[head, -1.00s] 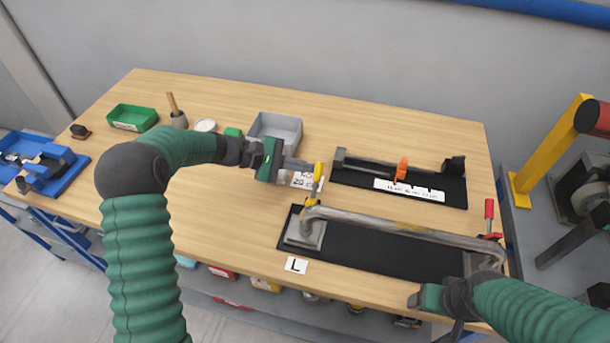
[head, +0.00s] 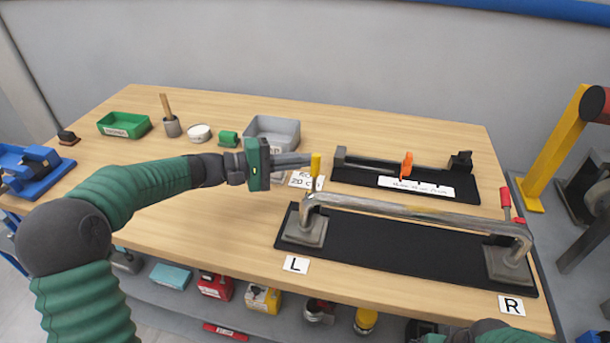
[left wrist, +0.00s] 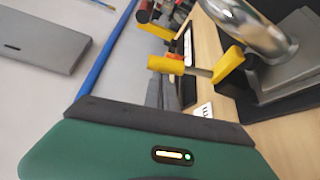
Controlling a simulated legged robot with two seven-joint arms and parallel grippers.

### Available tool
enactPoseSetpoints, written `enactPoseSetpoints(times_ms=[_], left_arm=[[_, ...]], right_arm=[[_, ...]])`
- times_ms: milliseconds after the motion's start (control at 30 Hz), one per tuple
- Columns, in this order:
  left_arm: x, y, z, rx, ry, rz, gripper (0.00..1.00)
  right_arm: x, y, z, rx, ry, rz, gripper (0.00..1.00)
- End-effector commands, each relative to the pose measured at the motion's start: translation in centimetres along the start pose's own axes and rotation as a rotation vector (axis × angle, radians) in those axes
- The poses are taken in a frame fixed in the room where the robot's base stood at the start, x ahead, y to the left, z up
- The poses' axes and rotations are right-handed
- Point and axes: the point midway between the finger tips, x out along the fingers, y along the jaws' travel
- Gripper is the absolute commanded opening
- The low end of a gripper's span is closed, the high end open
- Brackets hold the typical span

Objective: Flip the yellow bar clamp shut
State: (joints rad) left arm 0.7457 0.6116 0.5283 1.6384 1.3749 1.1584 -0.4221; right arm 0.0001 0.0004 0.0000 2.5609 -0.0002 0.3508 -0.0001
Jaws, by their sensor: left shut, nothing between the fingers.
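The yellow bar clamp's handle (head: 316,164) stands upright at the left end of the bent metal tube (head: 400,211). In the left wrist view the yellow grip (left wrist: 165,65) joins a metal lever leading to a yellow piece (left wrist: 228,65) beside the shiny tube (left wrist: 250,28). My left gripper (head: 304,160) is shut and empty, its fingertips at the left side of the yellow handle. Whether they touch it I cannot tell. The grey fingers (left wrist: 162,94) also show in the left wrist view. Only a bit of my right arm shows at the bottom edge; its gripper is not visible.
The tube lies over a black base (head: 390,250) with L (head: 296,264) and R (head: 511,305) labels. A red-handled clamp (head: 506,198) is at its right end. Behind is a gauge board with an orange piece (head: 406,166). A grey bin (head: 272,131) stands behind my left gripper.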

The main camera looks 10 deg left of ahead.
Motion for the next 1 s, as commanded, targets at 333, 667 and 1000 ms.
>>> enactPoseSetpoints(times_ms=[333, 667, 1000], left_arm=[[-0.4, 0.3, 0.9, 0.057, -0.002, 0.033, 0.00], [-0.5, 0.3, 1.0, 0.054, -0.002, 0.032, 0.00], [-0.5, 0.3, 0.9, 0.054, -0.001, 0.032, 0.00]], right_arm=[[1.5, 0.0, 0.3, 0.000, 0.002, 0.000, 0.72], [1.5, 0.0, 0.3, 0.000, 0.002, 0.000, 0.72], [1.5, 0.0, 0.3, 0.000, 0.002, 0.000, 0.72]])
